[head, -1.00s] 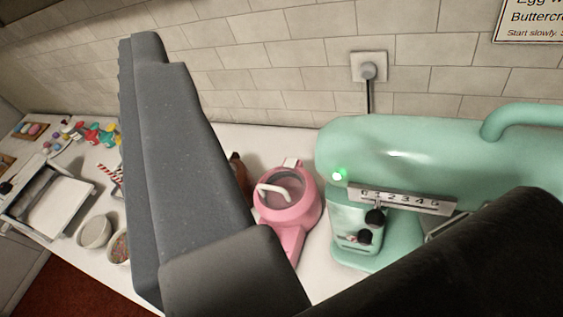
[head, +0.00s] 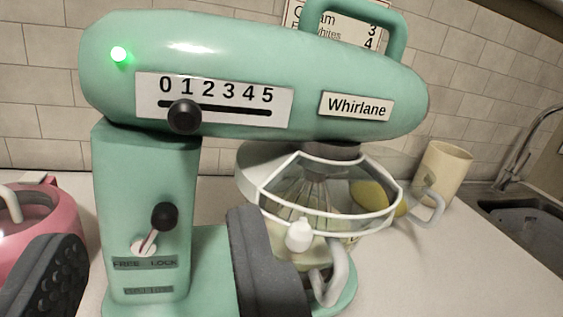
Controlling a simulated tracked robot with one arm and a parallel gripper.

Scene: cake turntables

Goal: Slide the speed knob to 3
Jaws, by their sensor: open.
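The black round speed knob (head: 183,117) sits in the slot of the white speed scale (head: 283,98), about under the 1. The scale reads 0 to 5 from left to right and is on the side of the green stand mixer (head: 300,60). My gripper (head: 160,230) is open and empty. One dark finger shows at the lower left and the other at lower centre, in front of the mixer's column. The knob is above the gap between the fingers in the picture, and neither finger touches it.
A black-tipped lever (head: 164,216) on the column leans right above a FREE/LOCK label (head: 145,263). A glass-shielded bowl (head: 320,195) with a whisk is right of my right finger. A pink appliance (head: 30,225) stands at left. A green light (head: 118,54) is lit.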

